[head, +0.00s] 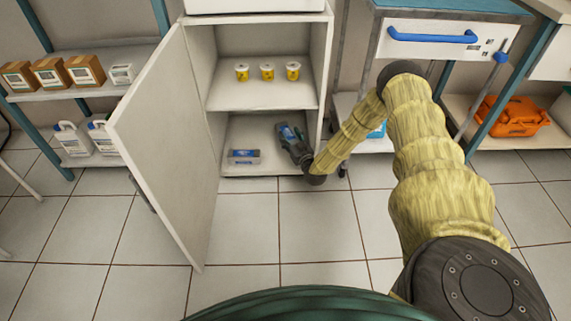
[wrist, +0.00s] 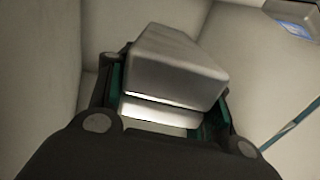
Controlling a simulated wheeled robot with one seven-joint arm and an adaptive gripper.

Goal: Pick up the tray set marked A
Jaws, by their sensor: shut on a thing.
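My gripper (head: 293,143) is inside the lower compartment of the open white cabinet. In the wrist view my gripper (wrist: 163,106) is shut on a silver metal tray set (wrist: 175,65), with a finger at each side. The held set looks tilted in that view, and I cannot read any mark on it. A second tray set (head: 244,157) with a blue label lies on the compartment floor to the left of my gripper, apart from it. It also shows in the wrist view (wrist: 295,20) at the top right corner. Its letter is too small to read.
The cabinet door (head: 165,140) stands open on the left. Several yellow-labelled cups, including one cup (head: 267,72), stand on the shelf above my gripper. A trolley with a blue-handled drawer (head: 432,38) stands to the right. The tiled floor in front is clear.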

